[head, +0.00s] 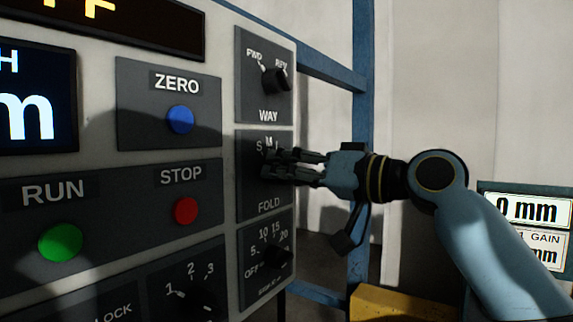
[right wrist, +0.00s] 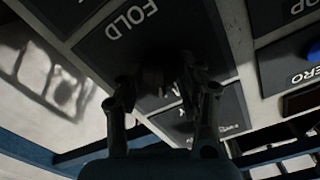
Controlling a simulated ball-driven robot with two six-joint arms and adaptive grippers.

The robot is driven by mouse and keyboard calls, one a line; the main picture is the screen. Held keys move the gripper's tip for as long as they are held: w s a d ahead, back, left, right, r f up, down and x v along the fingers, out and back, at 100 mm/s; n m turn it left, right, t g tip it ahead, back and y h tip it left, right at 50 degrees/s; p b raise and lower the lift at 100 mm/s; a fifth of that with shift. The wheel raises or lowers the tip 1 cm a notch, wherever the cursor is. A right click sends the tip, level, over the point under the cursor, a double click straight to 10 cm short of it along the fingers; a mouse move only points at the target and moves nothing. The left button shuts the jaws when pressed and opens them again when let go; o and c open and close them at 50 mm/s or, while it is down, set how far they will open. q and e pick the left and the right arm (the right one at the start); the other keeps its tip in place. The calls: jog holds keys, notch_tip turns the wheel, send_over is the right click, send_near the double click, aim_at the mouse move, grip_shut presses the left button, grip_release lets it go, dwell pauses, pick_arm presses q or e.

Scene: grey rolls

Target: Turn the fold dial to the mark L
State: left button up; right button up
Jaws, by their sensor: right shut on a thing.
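The FOLD panel (head: 253,192) is a dark plate with the marks S, M and L above its dial, between the WAY panel and a numbered dial panel. My right gripper (head: 268,166) reaches in from the right and is shut on the fold dial, which its fingers mostly hide. In the right wrist view the gripper (right wrist: 165,90) has its two fingers either side of the dark fold dial (right wrist: 152,78), with the FOLD label (right wrist: 130,17) beyond. Which mark the dial points at is hidden. My left gripper is not in view.
The WAY dial (head: 275,80) sits just above, and a numbered dial (head: 277,257) just below. The blue ZERO button (head: 180,119), red STOP button (head: 186,211) and green RUN button (head: 61,242) are to the left. A blue frame post (head: 362,60) stands behind my right arm.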

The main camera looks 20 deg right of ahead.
dwell(0.4)
jog(key=o, duration=1.1)
jog(key=shift+v, duration=6)
jog(key=shift+d, duration=0.1)
